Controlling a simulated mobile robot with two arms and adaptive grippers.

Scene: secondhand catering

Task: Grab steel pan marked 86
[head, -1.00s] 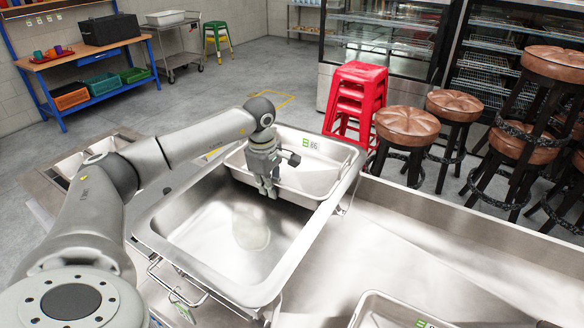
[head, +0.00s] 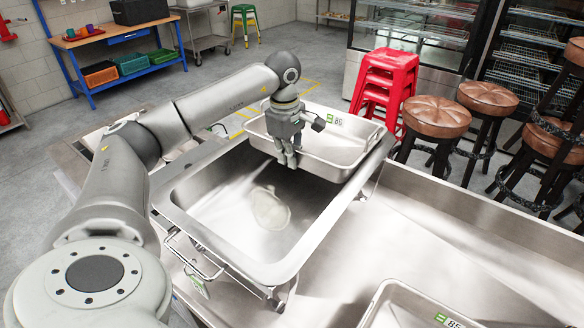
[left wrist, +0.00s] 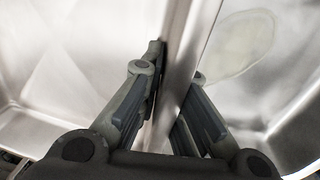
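The steel pan marked 86 (head: 345,155) is a shallow rectangular pan with a green-and-white label at its far rim. It sits over the far end of a larger steel basin (head: 215,232); I cannot tell whether it rests there or is held up. My left gripper (head: 288,160) points down at the pan's near wall. In the left wrist view, that wall runs between my close-set fingers (left wrist: 170,88), which look shut on it. The pan's inside (left wrist: 75,60) lies left of the wall, the basin's stained floor right. My right gripper is out of view.
Another steel pan, marked 85 (head: 395,312), lies at the bottom right on a steel counter (head: 440,240). Red stacked stools (head: 387,80) and brown-seated stools (head: 437,115) stand behind. A wire handle (head: 192,258) sticks out at the basin's near left side.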

